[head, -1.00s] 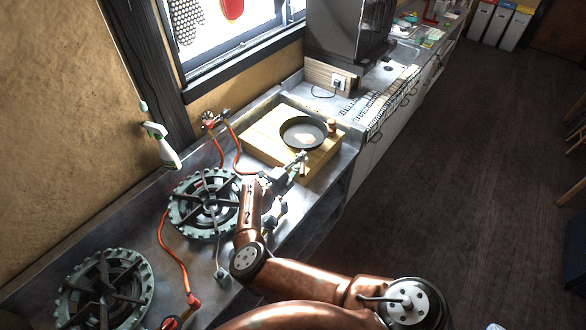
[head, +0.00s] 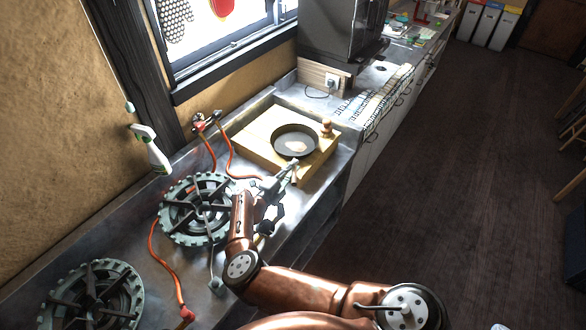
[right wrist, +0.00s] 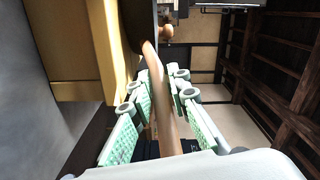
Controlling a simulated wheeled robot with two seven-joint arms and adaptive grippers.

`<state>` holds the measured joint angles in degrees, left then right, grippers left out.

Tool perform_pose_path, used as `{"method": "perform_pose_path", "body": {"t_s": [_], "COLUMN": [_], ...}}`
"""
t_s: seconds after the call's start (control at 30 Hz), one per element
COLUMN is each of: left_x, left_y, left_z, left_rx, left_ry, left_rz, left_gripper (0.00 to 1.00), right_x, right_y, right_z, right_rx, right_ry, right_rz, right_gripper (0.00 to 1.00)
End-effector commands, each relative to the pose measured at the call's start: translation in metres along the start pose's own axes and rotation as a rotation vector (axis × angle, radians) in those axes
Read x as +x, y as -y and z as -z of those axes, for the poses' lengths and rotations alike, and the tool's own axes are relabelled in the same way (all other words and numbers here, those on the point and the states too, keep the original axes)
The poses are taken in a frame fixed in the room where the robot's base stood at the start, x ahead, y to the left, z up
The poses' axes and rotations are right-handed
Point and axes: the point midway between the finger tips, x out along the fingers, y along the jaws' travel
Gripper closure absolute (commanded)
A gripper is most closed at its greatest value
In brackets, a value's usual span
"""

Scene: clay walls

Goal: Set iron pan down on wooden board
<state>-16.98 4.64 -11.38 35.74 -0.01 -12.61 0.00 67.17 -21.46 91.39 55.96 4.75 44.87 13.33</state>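The iron pan (head: 288,137), dark and round with a pale patch inside, is level over the middle of the wooden board (head: 252,139). I cannot tell if its base touches the board or is slightly above it. My right gripper (head: 290,172) is at the board's near edge, shut on the pan's handle. In the right wrist view the brown handle (right wrist: 153,62) runs between the two padded fingers (right wrist: 160,95); the dark pan (right wrist: 134,25) and yellow board (right wrist: 75,50) are at left. My left gripper is not in view.
A small wooden mill-like object (head: 327,129) stands by the board's far right corner, close to the pan. A burner (head: 197,208) with red hoses is to the left, and a second burner (head: 95,298) is nearer. A spray bottle (head: 152,150) is by the wall.

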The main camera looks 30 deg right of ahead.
Motion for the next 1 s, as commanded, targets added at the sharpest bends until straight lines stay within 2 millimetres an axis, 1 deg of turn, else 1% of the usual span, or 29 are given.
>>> {"method": "perform_pose_path", "body": {"t_s": [0.03,0.2,0.43,0.53,0.67,0.73,0.77,0.87,1.0], "left_x": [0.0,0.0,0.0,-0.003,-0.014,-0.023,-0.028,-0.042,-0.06], "left_y": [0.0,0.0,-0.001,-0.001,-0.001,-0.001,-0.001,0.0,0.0], "left_z": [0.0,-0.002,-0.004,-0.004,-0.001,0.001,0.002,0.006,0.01], "left_rx": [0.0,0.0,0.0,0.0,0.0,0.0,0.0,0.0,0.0], "left_ry": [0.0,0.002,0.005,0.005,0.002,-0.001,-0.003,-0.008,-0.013], "left_rz": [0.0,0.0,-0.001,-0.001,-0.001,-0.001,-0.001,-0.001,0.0], "left_gripper": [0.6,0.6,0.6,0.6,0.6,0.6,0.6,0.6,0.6], "right_x": [0.0,0.0,0.0,-0.004,-0.022,-0.035,-0.037,-0.052,-0.075], "right_y": [0.001,0.001,0.001,0.002,0.004,0.005,0.007,0.007,0.007], "right_z": [0.0,0.0,0.0,0.0,0.0,0.0,0.001,0.001,0.001], "right_rx": [0.0,0.0,0.0,0.0,0.0,0.0,0.0,0.0,0.0], "right_ry": [-0.001,-0.001,-0.001,0.0,0.003,0.004,0.001,0.002,0.002], "right_rz": [0.002,0.002,0.002,0.002,0.001,0.001,0.002,0.001,0.001], "right_gripper": [0.8,0.7,0.7,0.7,0.7,0.7,0.7,0.7,0.7]}}
